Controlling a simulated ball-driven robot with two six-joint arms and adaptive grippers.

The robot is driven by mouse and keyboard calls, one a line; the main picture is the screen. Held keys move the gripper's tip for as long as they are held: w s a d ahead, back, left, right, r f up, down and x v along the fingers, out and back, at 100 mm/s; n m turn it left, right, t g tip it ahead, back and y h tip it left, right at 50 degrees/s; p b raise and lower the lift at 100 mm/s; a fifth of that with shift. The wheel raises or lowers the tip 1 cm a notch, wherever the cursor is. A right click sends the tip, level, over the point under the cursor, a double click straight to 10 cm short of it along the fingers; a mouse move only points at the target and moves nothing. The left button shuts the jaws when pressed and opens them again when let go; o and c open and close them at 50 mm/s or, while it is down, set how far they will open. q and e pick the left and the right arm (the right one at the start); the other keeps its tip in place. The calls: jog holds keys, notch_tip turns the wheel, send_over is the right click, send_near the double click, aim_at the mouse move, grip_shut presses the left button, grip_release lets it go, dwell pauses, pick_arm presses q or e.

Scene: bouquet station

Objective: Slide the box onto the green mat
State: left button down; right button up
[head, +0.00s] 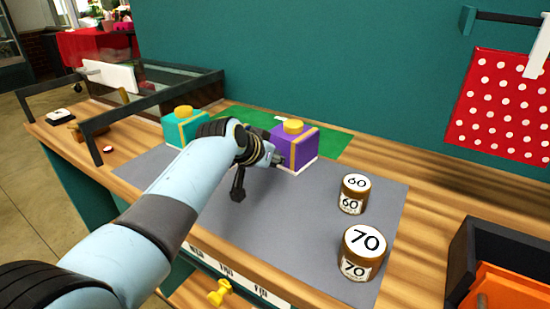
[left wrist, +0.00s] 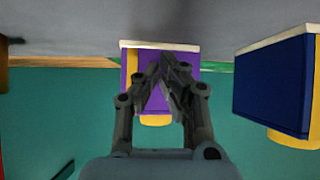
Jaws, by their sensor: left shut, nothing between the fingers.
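A purple box (head: 306,148) with yellow trim and a yellow knob stands at the front edge of the green mat (head: 334,143); how much of its base is on the mat is hidden. My left gripper (head: 277,160) is shut and empty, low at the near left side of the purple box. In the left wrist view, which looks upside down, the shut fingertips (left wrist: 170,66) are in front of the purple box (left wrist: 131,66); I cannot tell whether they touch. A dark blue box (left wrist: 268,88) stands beside it in that view. My right gripper is not in view.
A teal box (head: 180,132) stands left, partly behind my arm. Jars marked 60 (head: 354,194) and 70 (head: 362,253) stand right on the grey mat (head: 310,215). A dark tray with orange inside (head: 500,290) is at lower right. A dark-framed rack (head: 150,95) is at left.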

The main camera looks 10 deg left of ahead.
aim_at(284, 152)
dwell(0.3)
pick_arm(q)
jog(key=shift+w, duration=0.15)
jog(key=shift+w+d+b, duration=0.45)
jog(key=shift+w+b, duration=0.2)
jog(key=shift+w, duration=0.1)
jog(key=shift+w+d+b, duration=0.4)
jog(key=shift+w+b, duration=0.25)
jog(key=shift+w, duration=0.05)
jog(key=shift+w+d, duration=0.1)
jog(key=shift+w, duration=0.15)
jog(key=shift+w, duration=0.1)
jog(key=shift+w+d+f+b, duration=0.1)
jog(key=shift+w+d+b, duration=0.3)
jog(key=shift+w+b, duration=0.35)
jog(key=shift+w+d+b, duration=0.35)
jog(key=shift+w+b, duration=0.2)
jog(key=shift+b, duration=0.35)
jog(key=shift+w+d+b, duration=0.15)
jog(key=shift+w+b, duration=0.1)
jog(key=shift+b, duration=0.05)
jog(key=shift+w+d, duration=0.1)
